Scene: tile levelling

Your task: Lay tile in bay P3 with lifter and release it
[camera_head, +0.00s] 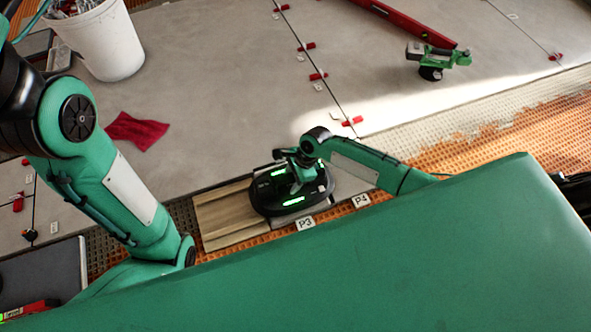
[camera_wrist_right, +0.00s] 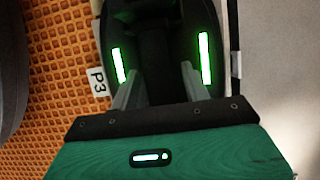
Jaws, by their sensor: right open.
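The lifter (camera_head: 272,196) is a black oval device with glowing green strips, in the lower middle of the head view. It sits low at the P3 label (camera_head: 305,223) and covers most of what lies beneath; a grey tile edge (camera_head: 300,216) shows under it. I cannot tell whether the tile is fully flat. My right gripper (camera_head: 300,165) is over the lifter. In the right wrist view its two grey fingers (camera_wrist_right: 162,88) are apart on either side of the lifter's dark handle (camera_wrist_right: 157,50). My left arm comes in from the left; its gripper is hidden.
A tan wood-look piece (camera_head: 222,218) lies left of the lifter. Orange matting (camera_head: 445,160) runs along the near strip, with the P4 label (camera_head: 361,201) to the right. A white bucket (camera_head: 105,42), red cloth (camera_head: 135,130) and green tool (camera_head: 440,58) rest on the grey floor.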

